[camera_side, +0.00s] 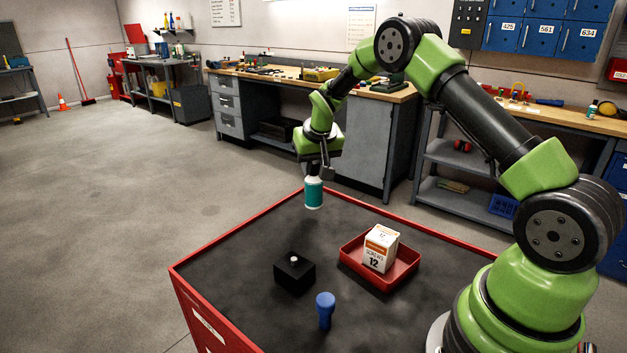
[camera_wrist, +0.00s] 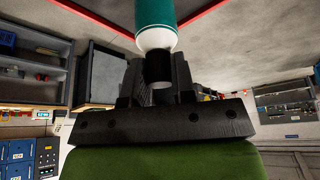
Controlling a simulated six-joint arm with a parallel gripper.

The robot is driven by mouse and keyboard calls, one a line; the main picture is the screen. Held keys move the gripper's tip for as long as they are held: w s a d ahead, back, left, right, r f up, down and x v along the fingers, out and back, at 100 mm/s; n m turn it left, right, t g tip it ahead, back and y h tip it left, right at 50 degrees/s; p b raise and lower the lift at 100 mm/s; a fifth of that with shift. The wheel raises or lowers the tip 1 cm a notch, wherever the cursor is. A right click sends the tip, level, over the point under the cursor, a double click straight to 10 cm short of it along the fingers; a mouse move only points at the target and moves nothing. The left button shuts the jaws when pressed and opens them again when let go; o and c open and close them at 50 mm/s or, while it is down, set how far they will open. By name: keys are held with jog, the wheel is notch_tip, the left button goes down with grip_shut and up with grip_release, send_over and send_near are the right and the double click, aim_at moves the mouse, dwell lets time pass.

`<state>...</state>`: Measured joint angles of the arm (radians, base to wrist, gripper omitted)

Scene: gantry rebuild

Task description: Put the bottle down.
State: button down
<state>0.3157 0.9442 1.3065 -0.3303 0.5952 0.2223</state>
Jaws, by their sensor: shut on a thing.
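The bottle (camera_side: 314,193) is teal with a white shoulder and hangs upright below my gripper (camera_side: 319,172) near the far corner of the red-edged table (camera_side: 228,277). My gripper is shut on its top end. In the wrist view the bottle (camera_wrist: 155,18) shows its teal body, white shoulder and black cap, with the cap between the dark fingers of my gripper (camera_wrist: 158,80). The bottle's base seems to be above the dark table top, but I cannot tell the gap exactly.
A red tray (camera_side: 349,257) with a white and orange screws box (camera_side: 381,248) stands at the right of the table. A black block (camera_side: 294,272) with a pale knob and a blue object (camera_side: 325,310) stand nearer the front. The table's left part is clear.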

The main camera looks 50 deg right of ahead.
jog(key=shift+f, duration=1.65)
jog(key=shift+f, duration=0.1)
jog(key=c, duration=0.9)
grip_release()
jog(key=shift+c, duration=0.2)
jog(key=s+a+f+v, duration=0.1)
jog(key=a+v, duration=0.2)
jog(key=v, duration=1.8)
jog(key=s+a+r+n+t+y, duration=0.1)
jog(key=s+a, duration=0.4)
jog(key=s, duration=0.5)
jog(key=s+a+r+n+t+y, duration=0.1)
jog(key=s+a+r+t+y, duration=0.1)
jog(key=s+a, duration=0.4)
jog(key=s+r+y, duration=0.1)
jog(key=s, duration=0.3)
jog(key=shift+s+r, duration=0.15)
jog(key=shift+s, duration=0.2)
